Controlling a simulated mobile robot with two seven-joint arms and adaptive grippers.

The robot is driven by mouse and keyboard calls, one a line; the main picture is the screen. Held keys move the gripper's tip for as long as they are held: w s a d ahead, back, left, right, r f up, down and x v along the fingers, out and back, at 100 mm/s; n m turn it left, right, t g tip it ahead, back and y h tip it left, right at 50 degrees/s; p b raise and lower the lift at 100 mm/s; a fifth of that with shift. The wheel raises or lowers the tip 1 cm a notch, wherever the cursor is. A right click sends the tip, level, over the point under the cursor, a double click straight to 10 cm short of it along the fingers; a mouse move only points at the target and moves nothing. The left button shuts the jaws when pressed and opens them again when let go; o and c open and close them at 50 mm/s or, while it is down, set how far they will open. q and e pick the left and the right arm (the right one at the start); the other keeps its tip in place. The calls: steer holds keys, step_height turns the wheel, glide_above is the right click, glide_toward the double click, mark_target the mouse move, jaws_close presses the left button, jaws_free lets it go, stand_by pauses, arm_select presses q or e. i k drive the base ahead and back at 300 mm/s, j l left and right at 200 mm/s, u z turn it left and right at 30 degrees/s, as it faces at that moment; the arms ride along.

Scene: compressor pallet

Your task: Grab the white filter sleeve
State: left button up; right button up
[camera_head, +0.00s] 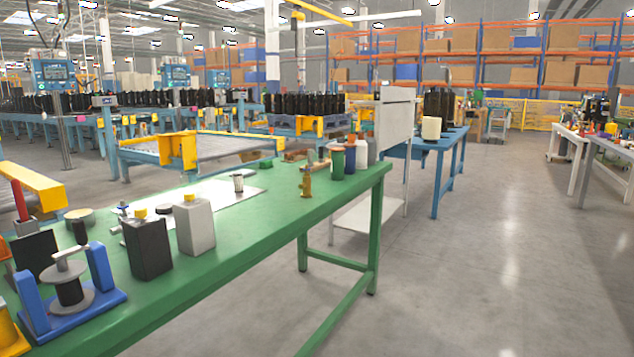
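A short cream-white cylinder (431,128) stands upright on the blue table (449,143) beyond the green bench. It looks like the white filter sleeve, but it is small and far off, so I cannot be sure. A smaller pale metallic cylinder (238,182) stands on a white sheet on the green bench. Neither of my grippers is in view, and nothing is seen touching either cylinder.
The green bench (262,215) fills the left foreground. It bears a blue stand with a spool (72,291), a black can (147,248), a grey can (195,226) and several bottles. A white panel (396,112) stands between the tables. Open floor (480,270) lies right.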

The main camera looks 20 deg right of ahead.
mark_target(238, 178)
steer(key=i+l, duration=0.15)
steer(key=l, duration=0.25)
steer(key=i+l+u, duration=0.1)
steer(key=l, duration=0.25)
steer(key=i+l, duration=0.15)
steer(key=l, duration=0.25)
steer(key=i+l, duration=0.1)
steer(key=l, duration=0.3)
steer(key=u, duration=0.05)
